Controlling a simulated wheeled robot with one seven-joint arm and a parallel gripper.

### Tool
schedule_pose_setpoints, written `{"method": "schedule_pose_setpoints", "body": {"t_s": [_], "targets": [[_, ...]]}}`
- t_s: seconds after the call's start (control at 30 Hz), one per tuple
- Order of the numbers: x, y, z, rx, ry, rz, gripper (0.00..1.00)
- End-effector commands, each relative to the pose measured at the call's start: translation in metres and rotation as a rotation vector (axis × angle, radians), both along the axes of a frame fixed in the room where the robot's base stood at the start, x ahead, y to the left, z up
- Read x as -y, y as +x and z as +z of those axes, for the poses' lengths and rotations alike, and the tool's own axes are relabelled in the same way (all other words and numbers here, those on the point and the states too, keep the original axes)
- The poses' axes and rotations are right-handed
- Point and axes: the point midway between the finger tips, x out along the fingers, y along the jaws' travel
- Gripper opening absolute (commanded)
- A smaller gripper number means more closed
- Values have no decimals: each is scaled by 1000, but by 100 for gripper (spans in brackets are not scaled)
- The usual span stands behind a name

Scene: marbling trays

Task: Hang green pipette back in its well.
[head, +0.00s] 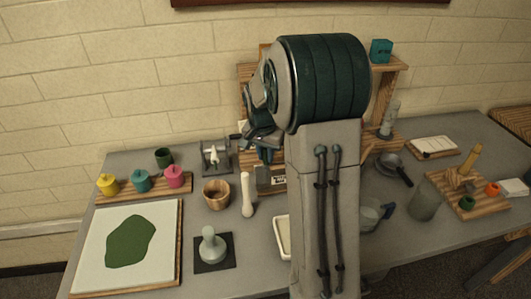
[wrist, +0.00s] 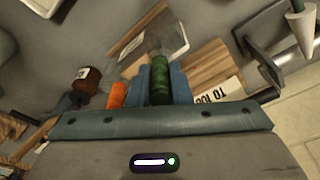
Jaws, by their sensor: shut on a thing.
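In the wrist view my gripper (wrist: 160,75) has its blue fingers closed on the green pipette (wrist: 160,80), whose ribbed green part shows between them. The rest of the pipette is hidden by the gripper. An orange ribbed piece (wrist: 117,95) shows just left of the fingers. A clear-sided box (wrist: 165,42) lies beyond the fingertips; I cannot tell whether it holds the well. In the head view my gripper (head: 262,148) is partly hidden by my arm, above a grey labelled box (head: 271,178). The pipette cannot be made out there.
Paint pots and a tray with a green patch (head: 90,235) are further left. A wooden shelf (head: 390,64) rises behind. A jug (head: 372,214) stands right of my arm.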

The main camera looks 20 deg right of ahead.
Motion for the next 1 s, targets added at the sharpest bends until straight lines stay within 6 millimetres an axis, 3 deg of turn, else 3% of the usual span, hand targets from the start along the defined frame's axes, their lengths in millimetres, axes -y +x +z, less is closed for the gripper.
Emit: {"method": "schedule_pose_setpoints", "body": {"t_s": [0.47,0.5,0.57,0.87,1.0], "targets": [[0,0,-7,0,0,0,13],[0,0,-7,0,0,0,26],[0,0,-7,0,0,0,43],[0,0,-6,0,0,0,44],[-1,-1,5,2,-1,0,44]]}}
